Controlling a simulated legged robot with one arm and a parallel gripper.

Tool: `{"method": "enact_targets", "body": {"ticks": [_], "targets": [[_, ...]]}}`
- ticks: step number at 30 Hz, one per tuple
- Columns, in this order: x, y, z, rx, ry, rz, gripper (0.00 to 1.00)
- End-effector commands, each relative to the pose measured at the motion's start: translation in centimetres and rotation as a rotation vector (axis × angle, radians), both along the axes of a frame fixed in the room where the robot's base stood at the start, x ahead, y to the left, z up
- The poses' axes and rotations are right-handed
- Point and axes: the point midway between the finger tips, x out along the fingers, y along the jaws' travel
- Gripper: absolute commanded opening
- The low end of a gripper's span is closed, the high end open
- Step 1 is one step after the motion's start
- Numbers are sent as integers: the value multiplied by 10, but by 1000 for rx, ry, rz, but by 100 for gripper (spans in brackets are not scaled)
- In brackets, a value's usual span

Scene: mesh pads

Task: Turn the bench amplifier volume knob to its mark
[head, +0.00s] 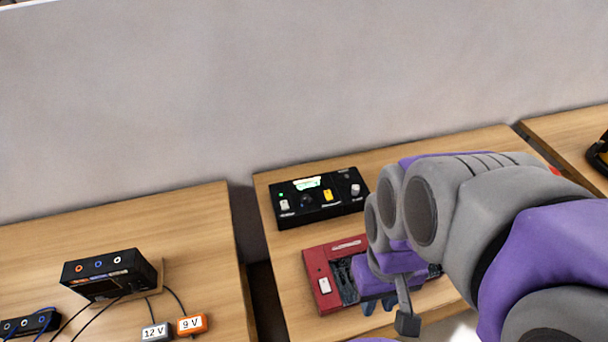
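A black box (318,206) with a small lit green display stands at the back of the middle bench. It has a pale round knob (355,189) on its right side, plus a white and a yellow switch. I cannot read its labels, so I cannot tell whether it is the bench amplifier, and no knob mark can be made out. My gripper (386,304) is in front of it, over a red device (318,278), apart from the knob. My arm hides much of the gripper and the red device's right part. Whether the fingers are open is unclear.
On the left bench stand a black box with coloured sockets (105,272), cables, and blocks labelled 12 V (155,332) and 9 V (192,324). A gap (247,230) separates the benches. A wall rises behind. A dark object (599,155) is at the far right.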

Motion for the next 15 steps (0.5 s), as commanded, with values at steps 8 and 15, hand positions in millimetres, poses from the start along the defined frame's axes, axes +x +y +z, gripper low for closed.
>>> {"method": "enact_targets", "body": {"ticks": [8,15], "targets": [[66,7,9,44,-16,297,54],[125,15,12,77,-36,557,54]]}}
